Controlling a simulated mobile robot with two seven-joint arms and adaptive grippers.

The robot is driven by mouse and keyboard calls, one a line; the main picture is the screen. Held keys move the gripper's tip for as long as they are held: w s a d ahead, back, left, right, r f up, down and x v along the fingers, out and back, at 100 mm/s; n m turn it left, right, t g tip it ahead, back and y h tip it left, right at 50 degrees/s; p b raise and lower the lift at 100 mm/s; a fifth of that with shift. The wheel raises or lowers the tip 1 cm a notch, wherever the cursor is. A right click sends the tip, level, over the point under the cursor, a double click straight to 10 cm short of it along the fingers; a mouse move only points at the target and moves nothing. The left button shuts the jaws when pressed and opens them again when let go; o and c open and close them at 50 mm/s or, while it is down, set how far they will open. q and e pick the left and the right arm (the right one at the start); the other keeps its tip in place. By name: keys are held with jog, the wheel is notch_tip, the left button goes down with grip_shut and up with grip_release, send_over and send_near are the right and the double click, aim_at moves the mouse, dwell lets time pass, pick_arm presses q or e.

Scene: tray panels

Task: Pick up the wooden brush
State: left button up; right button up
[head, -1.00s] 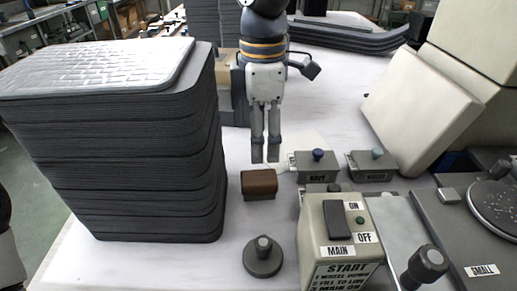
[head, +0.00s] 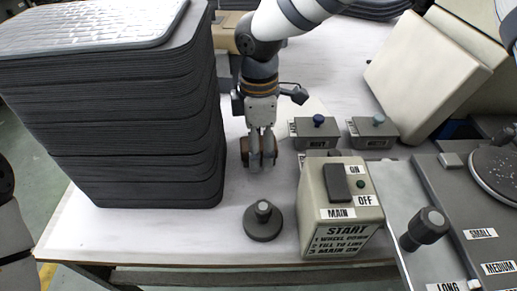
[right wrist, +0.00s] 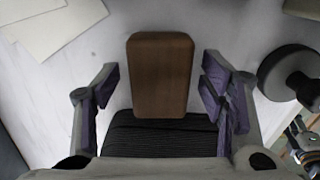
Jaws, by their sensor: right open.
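The wooden brush (head: 270,157) lies on the white table to the right of the tall dark stack. It is mostly hidden behind my right gripper (head: 261,165) in the head view. In the right wrist view its brown wooden block (right wrist: 160,72) and dark bristles (right wrist: 155,135) show between the two fingers. My right gripper is open, with a finger on each side of the brush and a visible gap to the wood.
The tall stack of dark panels (head: 115,135) stands close on the left. A round knobbed weight (head: 263,222) sits nearer the table edge. A switch box marked MAIN (head: 335,215) stands to the right. Two small grey boxes (head: 315,135) (head: 372,133) are behind it.

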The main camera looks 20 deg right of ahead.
jog(key=c, duration=1.3)
notch_tip(320, 180, up, 10)
